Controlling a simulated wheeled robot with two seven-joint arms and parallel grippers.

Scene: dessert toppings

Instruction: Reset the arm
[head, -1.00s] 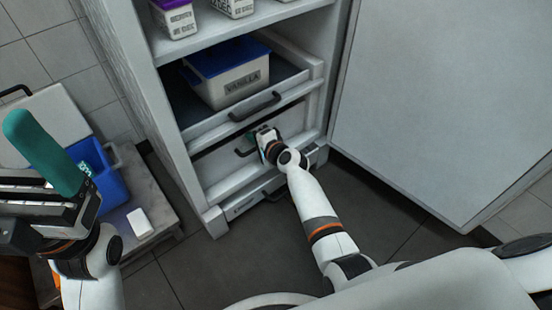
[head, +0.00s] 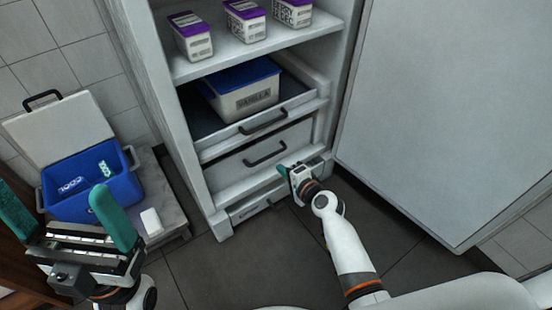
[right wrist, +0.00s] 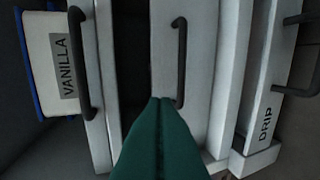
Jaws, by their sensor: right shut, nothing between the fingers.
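My right gripper (head: 283,172) is shut and empty, with its teal fingers pressed together. In the head view it is in front of the cabinet, below and to the right of the middle drawer's dark handle (head: 265,153). In the right wrist view the shut fingertips (right wrist: 160,100) appear beside the lower end of that handle (right wrist: 179,62); I cannot tell whether they touch it. My left gripper (head: 55,195) is at the lower left of the head view, its two teal fingers wide apart with nothing between them.
A vanilla tub (head: 246,104) with a blue lid sits in the upper drawer (head: 215,143). Purple-lidded cartons (head: 191,42) stand on the shelf above. The cabinet door (head: 440,110) stands open at right. A blue cooler (head: 125,187) and white block (head: 151,222) are at left.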

